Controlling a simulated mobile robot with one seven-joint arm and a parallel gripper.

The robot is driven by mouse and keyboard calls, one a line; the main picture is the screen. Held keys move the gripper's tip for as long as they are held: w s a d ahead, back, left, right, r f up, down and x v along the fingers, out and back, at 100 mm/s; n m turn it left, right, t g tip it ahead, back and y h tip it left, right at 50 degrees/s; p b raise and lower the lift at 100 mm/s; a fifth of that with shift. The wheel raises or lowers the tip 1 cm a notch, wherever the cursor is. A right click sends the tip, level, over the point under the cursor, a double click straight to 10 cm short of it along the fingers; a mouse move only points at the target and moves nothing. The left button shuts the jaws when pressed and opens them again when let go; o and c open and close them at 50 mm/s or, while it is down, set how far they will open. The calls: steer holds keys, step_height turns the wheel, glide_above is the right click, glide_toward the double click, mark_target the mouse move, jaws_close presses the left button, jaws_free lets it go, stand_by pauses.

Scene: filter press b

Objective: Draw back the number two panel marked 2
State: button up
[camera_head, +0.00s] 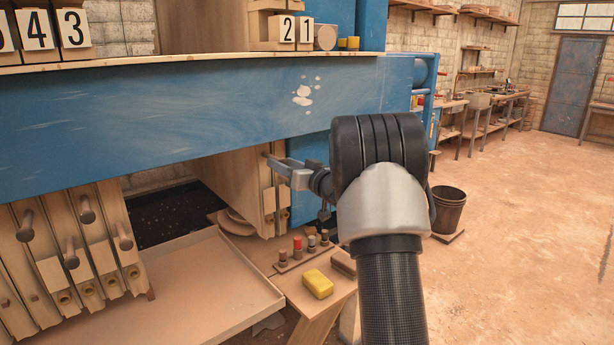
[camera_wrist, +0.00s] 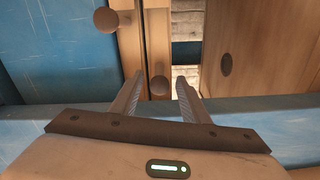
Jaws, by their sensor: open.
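A tile marked 2 (camera_head: 286,30) and a tile marked 1 (camera_head: 305,31) stand on the blue beam above the right-hand wooden panels (camera_head: 240,182). My gripper (camera_head: 281,167) is below the beam at these panels, in front of their edges. In the wrist view my gripper (camera_wrist: 159,78) is open, with a round dark knob (camera_wrist: 160,86) between its fingertips. Touch cannot be told. A second knob (camera_wrist: 106,20) sits on the panel further left. No number shows on the panels themselves, and part of them is hidden behind my gripper.
The blue beam (camera_head: 200,98) runs across just above my gripper. Several knobbed panels (camera_head: 75,245) stand at left, past an open gap. Below are a wide tray (camera_head: 210,285) and a small bench with a yellow block (camera_head: 318,284). A dark bucket (camera_head: 448,208) stands on open floor at right.

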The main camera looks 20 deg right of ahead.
steer(key=v, duration=1.4)
steer(key=shift+s, duration=0.4)
steer(key=shift+r, duration=0.1)
